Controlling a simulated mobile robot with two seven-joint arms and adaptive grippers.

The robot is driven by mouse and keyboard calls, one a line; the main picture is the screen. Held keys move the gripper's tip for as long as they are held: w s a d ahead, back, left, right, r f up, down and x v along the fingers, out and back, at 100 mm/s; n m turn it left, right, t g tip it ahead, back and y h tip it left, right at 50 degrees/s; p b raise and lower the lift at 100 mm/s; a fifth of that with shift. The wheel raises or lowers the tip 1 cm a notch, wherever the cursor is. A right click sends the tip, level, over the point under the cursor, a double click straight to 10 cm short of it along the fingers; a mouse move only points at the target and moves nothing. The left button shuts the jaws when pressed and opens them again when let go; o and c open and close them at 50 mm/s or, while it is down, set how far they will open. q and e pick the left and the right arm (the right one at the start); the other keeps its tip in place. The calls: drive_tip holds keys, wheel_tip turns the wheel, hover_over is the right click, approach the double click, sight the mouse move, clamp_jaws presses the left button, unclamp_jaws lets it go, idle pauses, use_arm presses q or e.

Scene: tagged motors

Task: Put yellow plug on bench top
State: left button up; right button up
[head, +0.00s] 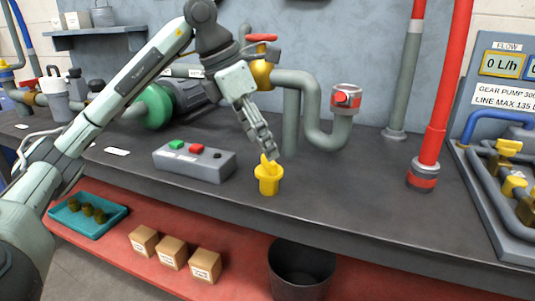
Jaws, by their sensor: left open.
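The yellow plug (268,181) stands upright on the dark grey bench top (360,200), near its front edge and right of the control box. My left gripper (270,156) comes down from above, with its fingertips at the top of the plug. The gripper is open, and the fingers overlap the plug's upper part in the picture. I cannot tell whether they touch it. My right gripper does not show.
A grey control box (195,160) with green and red buttons is left of the plug. Pipes with a red-capped fitting (346,98) stand behind. A red pipe (436,110) rises at right. Below are a red shelf (110,250), small boxes, a teal tray (88,214) and a dark bin (301,272).

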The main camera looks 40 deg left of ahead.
use_arm(q)
drive_tip(key=v, duration=0.6)
drive_tip(key=shift+r+p, duration=0.25)
drive_tip(key=shift+p, duration=0.15)
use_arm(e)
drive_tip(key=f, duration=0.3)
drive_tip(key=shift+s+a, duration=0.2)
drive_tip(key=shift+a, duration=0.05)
use_arm(q)
drive_tip(key=shift+s, duration=0.1)
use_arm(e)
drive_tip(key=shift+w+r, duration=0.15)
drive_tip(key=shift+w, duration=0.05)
